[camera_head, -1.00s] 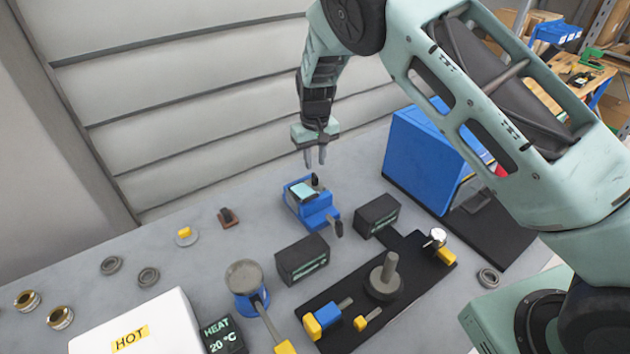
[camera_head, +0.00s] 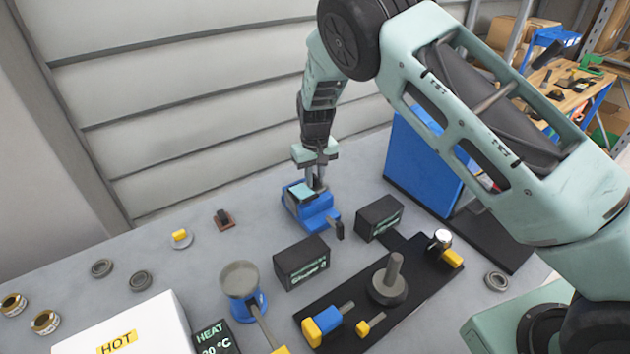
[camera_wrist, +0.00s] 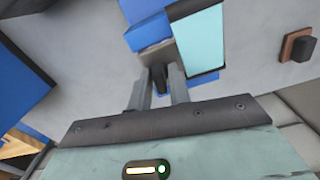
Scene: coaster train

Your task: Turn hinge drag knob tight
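A blue device with a pale teal top plate (camera_head: 302,191) stands on the grey table below my gripper (camera_head: 317,188). A small dark knob (camera_wrist: 158,78) sits on a grey-brown block at the device's end, and I take it to be the hinge drag knob. In the wrist view my gripper (camera_wrist: 160,84) has its two fingers apart, one on each side of the knob. I cannot make out firm contact on both sides. In the head view the fingers largely hide the knob. A dark lever (camera_head: 340,230) stands at the device's front end.
Two black boxes (camera_head: 303,263) (camera_head: 380,217) stand in front of the device. A large blue box (camera_head: 415,160) is to its right. A brown-based dark knob (camera_head: 224,218) lies to the left. A black tray (camera_head: 375,300) with tools is nearer.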

